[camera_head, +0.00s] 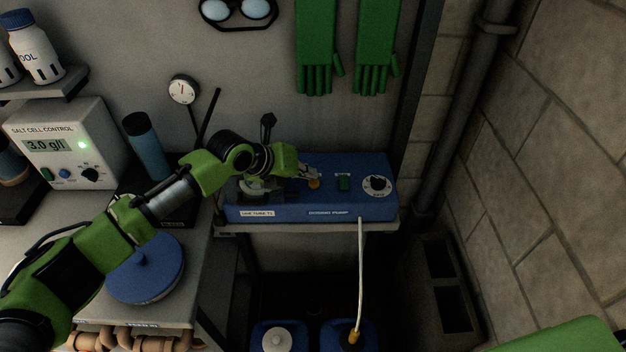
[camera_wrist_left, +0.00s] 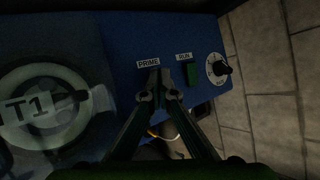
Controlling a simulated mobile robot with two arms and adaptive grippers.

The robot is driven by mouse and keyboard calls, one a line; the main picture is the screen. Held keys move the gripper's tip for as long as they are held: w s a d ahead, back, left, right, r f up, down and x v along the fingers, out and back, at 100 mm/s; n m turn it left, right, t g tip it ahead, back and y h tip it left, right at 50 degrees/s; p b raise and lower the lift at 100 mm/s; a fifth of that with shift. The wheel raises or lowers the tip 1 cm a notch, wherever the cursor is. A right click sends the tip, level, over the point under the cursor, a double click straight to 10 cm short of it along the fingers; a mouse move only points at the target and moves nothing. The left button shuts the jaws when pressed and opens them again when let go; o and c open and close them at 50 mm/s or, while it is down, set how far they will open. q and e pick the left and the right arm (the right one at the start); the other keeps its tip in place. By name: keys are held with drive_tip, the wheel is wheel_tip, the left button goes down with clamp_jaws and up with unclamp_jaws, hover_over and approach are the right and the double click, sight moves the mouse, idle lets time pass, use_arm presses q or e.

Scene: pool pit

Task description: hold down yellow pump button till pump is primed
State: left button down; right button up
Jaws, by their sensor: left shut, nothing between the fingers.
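The blue dosing pump box (camera_head: 290,210) sits on a wall shelf in the head view. Its yellow button (camera_head: 313,184) shows just below my left gripper (camera_head: 314,174), whose arm reaches across from the left. The fingers are shut with nothing between them. In the left wrist view the fingertips (camera_wrist_left: 160,82) meet right under the PRIME label (camera_wrist_left: 148,63) and hide the button there. The tips are at or very close to the button; I cannot tell whether it is pressed in. My right gripper is out of view.
Right of the button are a green RUN switch (camera_head: 344,183) and a dial (camera_head: 376,185). A round clear T1 part (camera_wrist_left: 40,106) lies left of the fingers. A pale tube (camera_head: 361,270) hangs to a blue container below. Green gloves (camera_head: 316,45) hang above.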

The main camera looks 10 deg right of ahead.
sight(310, 183)
use_arm(q)
drive_tip(key=shift+d+r, duration=0.3)
drive_tip(key=shift+s+r+p, duration=0.1)
drive_tip(key=shift+r+p, duration=1.25)
drive_tip(key=shift+r, duration=1.15)
